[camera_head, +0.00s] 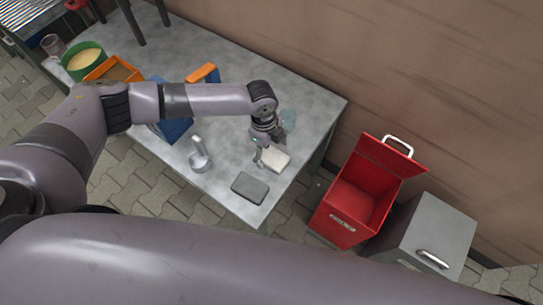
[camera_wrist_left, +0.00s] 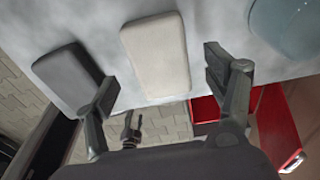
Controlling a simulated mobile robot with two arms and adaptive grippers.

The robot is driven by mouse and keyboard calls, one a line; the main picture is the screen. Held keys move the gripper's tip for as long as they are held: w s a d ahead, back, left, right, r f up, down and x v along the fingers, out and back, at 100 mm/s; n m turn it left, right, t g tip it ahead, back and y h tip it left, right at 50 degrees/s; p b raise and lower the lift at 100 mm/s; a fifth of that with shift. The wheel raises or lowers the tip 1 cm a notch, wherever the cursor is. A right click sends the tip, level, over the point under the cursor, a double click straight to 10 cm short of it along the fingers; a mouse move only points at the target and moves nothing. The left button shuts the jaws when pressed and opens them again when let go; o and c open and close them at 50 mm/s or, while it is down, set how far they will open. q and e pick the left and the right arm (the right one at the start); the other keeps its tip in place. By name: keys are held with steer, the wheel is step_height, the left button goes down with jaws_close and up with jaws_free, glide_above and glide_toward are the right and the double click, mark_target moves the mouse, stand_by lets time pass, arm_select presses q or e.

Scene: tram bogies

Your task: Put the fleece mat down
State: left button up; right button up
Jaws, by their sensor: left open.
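A cream pad (camera_head: 275,159), which looks like the fleece mat, lies flat on the grey table (camera_head: 236,190) near its right edge. My left gripper (camera_head: 269,150) is above and beside it. In the left wrist view the cream pad (camera_wrist_left: 156,55) lies beyond and between the two spread fingers of my left gripper (camera_wrist_left: 160,82), which is open and empty. I cannot tell whether a finger touches the pad. A dark grey pad (camera_head: 250,187) lies to the left and nearer the front edge; it also shows in the wrist view (camera_wrist_left: 75,77).
A translucent bluish object (camera_head: 289,118) stands behind my left gripper. An open red bin (camera_head: 340,226) and grey box (camera_head: 433,232) stand right of the table.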

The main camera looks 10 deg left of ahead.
arm_select(q)
step_height(320, 180, down, 2)
steer(key=shift+d+f, duration=0.1)
steer(key=shift+d, duration=0.05)
steer(key=c, duration=1.2)
steer(key=shift+c, duration=0.2)
